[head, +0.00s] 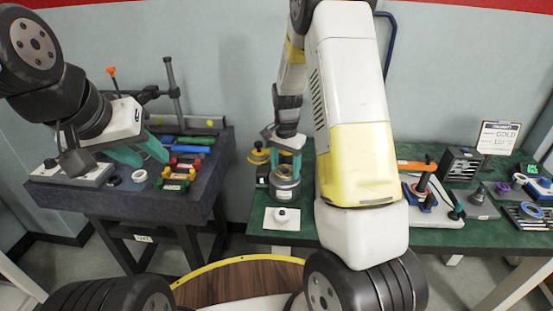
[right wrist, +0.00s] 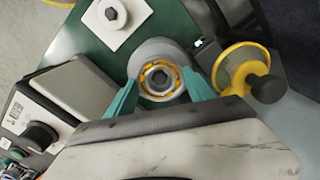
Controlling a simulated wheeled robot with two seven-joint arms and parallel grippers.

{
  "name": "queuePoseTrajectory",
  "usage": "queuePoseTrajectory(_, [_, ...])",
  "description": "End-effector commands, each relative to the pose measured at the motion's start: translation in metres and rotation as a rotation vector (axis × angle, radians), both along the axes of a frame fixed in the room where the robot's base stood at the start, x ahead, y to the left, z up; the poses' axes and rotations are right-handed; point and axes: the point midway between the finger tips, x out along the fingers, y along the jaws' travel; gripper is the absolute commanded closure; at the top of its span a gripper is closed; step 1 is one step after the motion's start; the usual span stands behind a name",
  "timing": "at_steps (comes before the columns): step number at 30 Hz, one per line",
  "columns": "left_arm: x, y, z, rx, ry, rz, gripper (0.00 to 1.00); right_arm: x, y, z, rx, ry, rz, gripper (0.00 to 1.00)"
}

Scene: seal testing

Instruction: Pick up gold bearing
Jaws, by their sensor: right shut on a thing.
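The gold bearing (right wrist: 160,79), a ring with a gold cage and a dark centre, shows in the right wrist view over a round grey holder (right wrist: 150,52). My right gripper (right wrist: 161,86) has its teal fingers on either side of the bearing, shut on it. In the head view my right gripper (head: 286,163) points down over the grey round holder (head: 285,188) on the green table; the bearing cannot be made out there. Whether the bearing still touches the holder cannot be told. My left gripper (head: 152,158) is open and empty above the dark table at the left.
A white plate with a black knob (head: 282,218) lies in front of the holder. A yellow round piece with a black knob (right wrist: 245,69) stands close beside it. Coloured tools (head: 180,170) crowd the left table (head: 150,205).

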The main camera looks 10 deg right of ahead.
Motion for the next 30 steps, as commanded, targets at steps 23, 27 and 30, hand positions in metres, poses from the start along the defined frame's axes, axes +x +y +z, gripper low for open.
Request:
queuePoseTrajectory(23, [0.000, 0.000, 0.000, 0.000, 0.000, 0.000, 0.64, -0.080, 0.024, 0.044, 0.002, -0.001, 0.004, 1.00])
queuePoseTrajectory(27, [0.000, 0.000, 0.000, 0.000, 0.000, 0.000, 0.64, -0.113, 0.033, 0.047, 0.001, 0.000, 0.004, 1.00])
queuePoseTrajectory(30, [0.000, 0.000, 0.000, 0.000, 0.000, 0.000, 0.64, -0.131, 0.038, 0.048, 0.001, -0.001, 0.004, 1.00])
